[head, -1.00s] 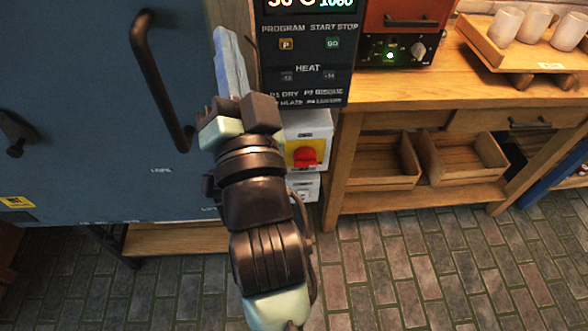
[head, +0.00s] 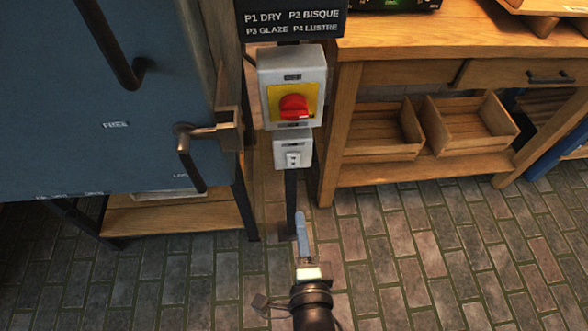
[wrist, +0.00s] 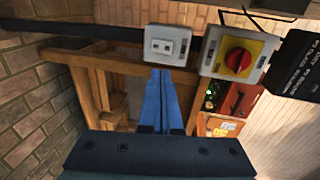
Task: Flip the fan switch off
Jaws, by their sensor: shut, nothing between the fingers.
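A small grey switch box (head: 293,149) with a little switch on its face, likely the fan switch, is mounted below a larger box. It also shows at the top middle of the wrist view (wrist: 167,46). Its label and the switch's position are too small to read. My gripper (head: 301,215) is below the small box in the head view, its narrow blue fingers together and empty. In the wrist view the fingertips (wrist: 162,70) appear just under the box's edge. I cannot tell how far in front of it they are.
The larger grey box with a red knob on a yellow plate (head: 293,107) sits directly above. A blue kiln door with a latch handle (head: 190,155) is at left. A wooden bench (head: 400,45) stands at right. Brick floor (head: 420,250) lies below.

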